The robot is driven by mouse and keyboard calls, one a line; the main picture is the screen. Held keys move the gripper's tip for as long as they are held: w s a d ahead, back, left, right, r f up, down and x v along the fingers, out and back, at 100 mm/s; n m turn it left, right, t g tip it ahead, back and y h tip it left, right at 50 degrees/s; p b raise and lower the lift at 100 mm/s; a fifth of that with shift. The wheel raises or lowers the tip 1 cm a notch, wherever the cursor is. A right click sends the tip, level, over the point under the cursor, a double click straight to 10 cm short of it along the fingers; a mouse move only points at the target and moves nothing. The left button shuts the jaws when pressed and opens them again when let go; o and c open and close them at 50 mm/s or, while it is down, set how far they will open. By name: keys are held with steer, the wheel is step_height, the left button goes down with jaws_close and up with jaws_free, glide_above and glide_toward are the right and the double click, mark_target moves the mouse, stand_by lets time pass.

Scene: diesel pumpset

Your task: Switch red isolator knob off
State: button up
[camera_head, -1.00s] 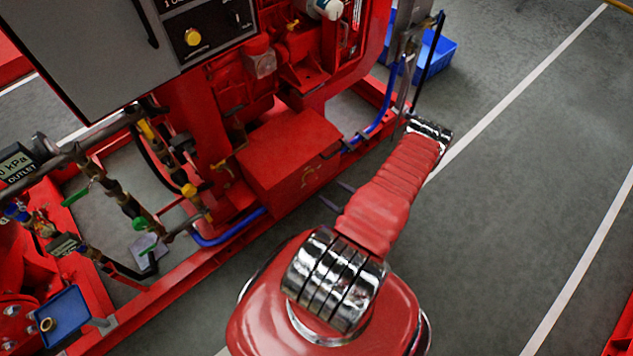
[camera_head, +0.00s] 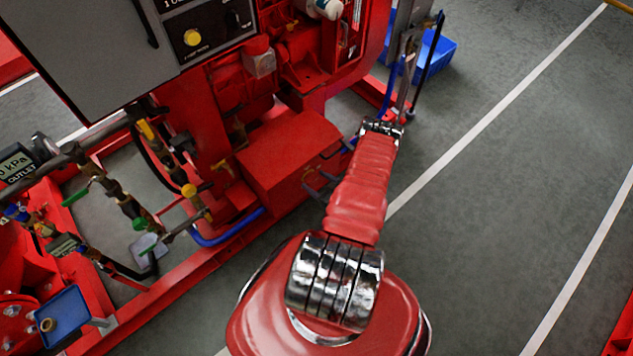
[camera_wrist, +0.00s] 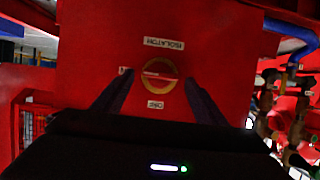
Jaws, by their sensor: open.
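The isolator knob (camera_wrist: 160,75) is on a flat red panel in the wrist view. It has a yellow ring around a red middle with a pale bar across it, which sits close to level. A label reading ISOLATOR (camera_wrist: 163,43) appears upside down above it, with small white labels beside and below. My gripper (camera_wrist: 158,88) is open, its two dark fingers on either side of the knob in this view. I cannot tell whether they touch it. In the head view my gripper (camera_head: 316,184) is beside the red box (camera_head: 285,150), and the knob cannot be made out.
The grey control cabinet (camera_head: 95,50) stands at the upper left. Pipes and valves (camera_head: 130,205) are at the left. A blue hose (camera_head: 230,228) runs along the red base frame. A blue crate (camera_head: 435,55) is at the back. The grey floor at the right is clear.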

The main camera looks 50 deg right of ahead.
steer(key=shift+c, duration=0.2)
steer(key=c, duration=1)
